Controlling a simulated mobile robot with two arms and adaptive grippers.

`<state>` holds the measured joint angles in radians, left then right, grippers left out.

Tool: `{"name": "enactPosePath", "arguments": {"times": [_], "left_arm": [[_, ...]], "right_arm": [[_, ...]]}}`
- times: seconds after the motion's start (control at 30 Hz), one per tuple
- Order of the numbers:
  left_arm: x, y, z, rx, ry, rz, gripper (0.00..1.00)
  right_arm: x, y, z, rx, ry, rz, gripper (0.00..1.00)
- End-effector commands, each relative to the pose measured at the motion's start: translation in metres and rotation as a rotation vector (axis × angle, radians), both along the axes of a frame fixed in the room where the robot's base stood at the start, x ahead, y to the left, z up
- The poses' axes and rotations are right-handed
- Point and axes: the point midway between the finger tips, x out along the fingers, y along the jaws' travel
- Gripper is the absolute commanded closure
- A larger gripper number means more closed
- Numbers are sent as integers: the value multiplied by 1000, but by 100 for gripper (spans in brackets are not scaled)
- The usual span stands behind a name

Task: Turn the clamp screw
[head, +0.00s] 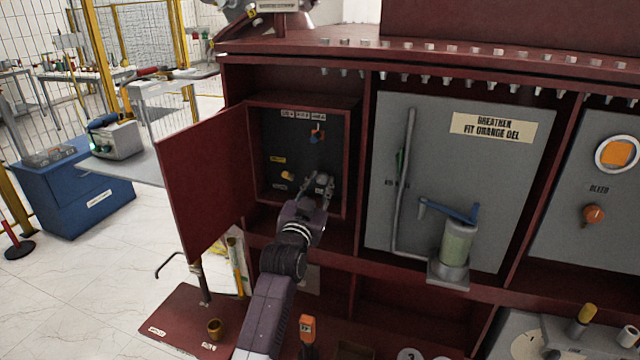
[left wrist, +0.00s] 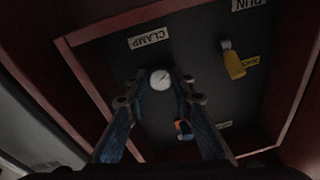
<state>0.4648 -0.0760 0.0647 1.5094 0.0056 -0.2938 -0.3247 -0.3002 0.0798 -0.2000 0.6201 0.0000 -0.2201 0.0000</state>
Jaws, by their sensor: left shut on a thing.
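The clamp screw (left wrist: 160,80) has a round, pale slotted head and sits beside a white CLAMP label (left wrist: 148,38) on the dark back panel of an open red box (head: 252,150). My left gripper (head: 322,183) reaches into the lower right of this box. In the left wrist view its two fingers (left wrist: 158,88) stand on either side of the screw head and are shut on it. In the head view the gripper hides the screw. My right gripper is in neither view.
The box's red door (head: 207,180) stands open to the left of my arm. Inside are a yellow-handled part (left wrist: 233,62) and a blue-and-orange part (left wrist: 184,128). A grey panel with a pump-like cylinder (head: 455,245) lies to the right.

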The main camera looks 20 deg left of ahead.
Motion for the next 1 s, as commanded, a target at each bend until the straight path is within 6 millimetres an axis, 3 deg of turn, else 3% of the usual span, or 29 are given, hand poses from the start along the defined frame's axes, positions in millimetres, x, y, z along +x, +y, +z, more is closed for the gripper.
{"name": "enactPosePath", "arguments": {"times": [0.27,0.3,0.47,0.8,1.0], "left_arm": [[0,0,-2,0,3,1,100],[0,0,-2,0,3,1,77],[0,0,-1,0,3,1,60],[-3,0,-1,1,1,0,60],[-25,-1,-5,1,2,0,60]], "right_arm": [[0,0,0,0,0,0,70],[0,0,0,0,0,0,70],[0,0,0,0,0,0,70],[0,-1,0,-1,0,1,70],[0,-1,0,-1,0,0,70]]}}
